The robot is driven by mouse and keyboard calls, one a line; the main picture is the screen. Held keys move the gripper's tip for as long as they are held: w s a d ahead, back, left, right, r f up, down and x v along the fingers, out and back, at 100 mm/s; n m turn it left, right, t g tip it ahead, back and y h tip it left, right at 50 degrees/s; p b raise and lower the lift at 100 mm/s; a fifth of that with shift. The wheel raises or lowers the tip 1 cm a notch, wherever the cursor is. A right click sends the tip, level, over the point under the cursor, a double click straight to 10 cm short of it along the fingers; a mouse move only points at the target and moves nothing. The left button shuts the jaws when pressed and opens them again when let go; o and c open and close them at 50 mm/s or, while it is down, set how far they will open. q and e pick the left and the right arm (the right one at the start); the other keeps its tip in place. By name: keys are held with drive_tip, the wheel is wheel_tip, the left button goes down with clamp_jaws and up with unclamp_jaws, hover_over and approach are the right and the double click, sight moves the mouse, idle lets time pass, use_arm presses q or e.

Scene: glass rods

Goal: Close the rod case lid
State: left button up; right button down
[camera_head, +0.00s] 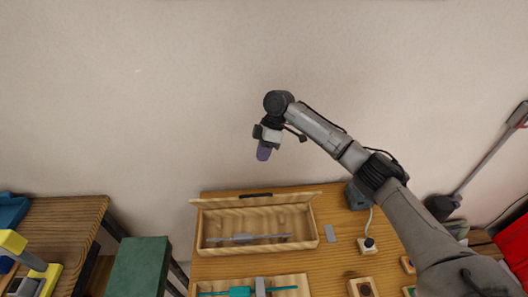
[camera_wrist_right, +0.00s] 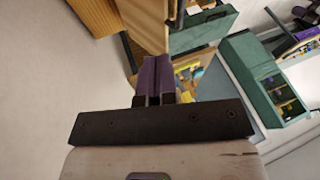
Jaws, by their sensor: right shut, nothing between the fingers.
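The wooden rod case (camera_head: 203,232) sits on the table with its lid (camera_head: 225,201) open, raised along the far side. A dark handle strip (camera_head: 255,196) shows on the lid's upper edge. A thin grey rod (camera_head: 275,237) with a wider middle lies inside. My right gripper (camera_head: 263,154) is shut and empty, with purple fingers pointing down. In the picture it is above the lid, apart from it. Its closed purple fingers also show in the right wrist view (camera_wrist_right: 155,78). My left gripper is not in view.
A second wooden tray (camera_head: 290,283) with a teal piece is at the front. A green cabinet (camera_head: 138,268) stands left of the table. The wall behind is bare.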

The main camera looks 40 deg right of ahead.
drive_tip(key=shift+s+a+r+p+x, duration=0.1)
drive_tip(key=shift+s+p+x, duration=0.35)
drive_tip(key=shift+x, duration=1.15)
drive_tip(key=shift+s+a+r+p+x, duration=0.1)
drive_tip(key=shift+s+p+x, duration=0.35)
drive_tip(key=shift+x, duration=1.2)
drive_tip(key=shift+s+a+p+x, duration=0.1)
drive_tip(key=shift+s+p+x, duration=0.15)
drive_tip(key=shift+p+x, duration=0.9)
drive_tip(key=shift+s+a+f+b, duration=0.1)
drive_tip(key=shift+a+f+b, duration=0.2)
drive_tip(key=shift+f+b, duration=0.15)
